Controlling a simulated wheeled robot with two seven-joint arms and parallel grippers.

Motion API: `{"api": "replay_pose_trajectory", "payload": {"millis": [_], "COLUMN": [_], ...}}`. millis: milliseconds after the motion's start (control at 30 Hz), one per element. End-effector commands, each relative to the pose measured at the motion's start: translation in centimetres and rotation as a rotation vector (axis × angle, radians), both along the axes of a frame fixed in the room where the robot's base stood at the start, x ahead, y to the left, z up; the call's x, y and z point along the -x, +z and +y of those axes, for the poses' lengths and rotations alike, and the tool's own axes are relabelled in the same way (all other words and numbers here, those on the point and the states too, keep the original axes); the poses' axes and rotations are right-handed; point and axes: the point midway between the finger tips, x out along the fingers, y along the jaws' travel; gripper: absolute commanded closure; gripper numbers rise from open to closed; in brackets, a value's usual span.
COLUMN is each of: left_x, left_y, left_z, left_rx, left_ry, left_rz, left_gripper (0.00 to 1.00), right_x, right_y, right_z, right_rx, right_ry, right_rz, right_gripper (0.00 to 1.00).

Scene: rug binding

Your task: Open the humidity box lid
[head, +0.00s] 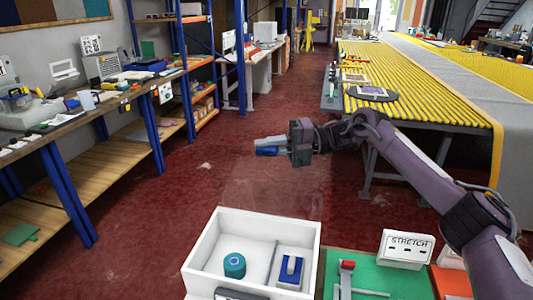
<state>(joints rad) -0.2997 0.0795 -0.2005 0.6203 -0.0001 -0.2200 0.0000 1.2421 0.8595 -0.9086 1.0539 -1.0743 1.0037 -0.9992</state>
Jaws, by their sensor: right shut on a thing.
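The open-topped white box (208,248) stands at the bottom centre, with a teal roll (235,265) and a blue-and-white item (291,268) inside. A faint, paler see-through patch (272,190) shows over the floor behind the box. It looks like a clear lid standing raised, but its edges are hard to make out. My right gripper (267,147) is above and behind the box, shut on a small blue piece (267,152). I cannot tell for certain whether this piece joins the clear panel. My left gripper is out of view.
A green mat (330,272) with a red-and-grey tool (347,280) lies right of the box, near a white "STRETCH" box (407,249). A yellow roller table (415,85) stands at right and a workbench (75,120) at left. Red floor between them is open.

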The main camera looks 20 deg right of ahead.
Motion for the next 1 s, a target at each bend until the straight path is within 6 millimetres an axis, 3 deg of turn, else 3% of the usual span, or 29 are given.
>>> {"api": "replay_pose_trajectory", "payload": {"millis": [533,567,700,1000], "left_x": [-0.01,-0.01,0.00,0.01], "left_y": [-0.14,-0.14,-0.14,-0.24], "left_z": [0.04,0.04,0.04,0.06], "left_rx": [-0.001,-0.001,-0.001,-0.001], "left_ry": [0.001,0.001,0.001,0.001], "left_rz": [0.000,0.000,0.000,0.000], "left_gripper": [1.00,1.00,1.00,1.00], "right_x": [-0.26,-0.27,-0.25,-0.21], "right_y": [0.00,-0.01,-0.03,-0.09], "right_z": [-0.22,-0.22,-0.21,-0.35], "right_rx": [-0.013,-0.013,-0.013,-0.012], "right_ry": [-0.003,-0.003,-0.003,-0.002], "right_rz": [0.018,0.018,0.018,0.019], "right_gripper": [1.00,0.82,0.64,0.64]}}
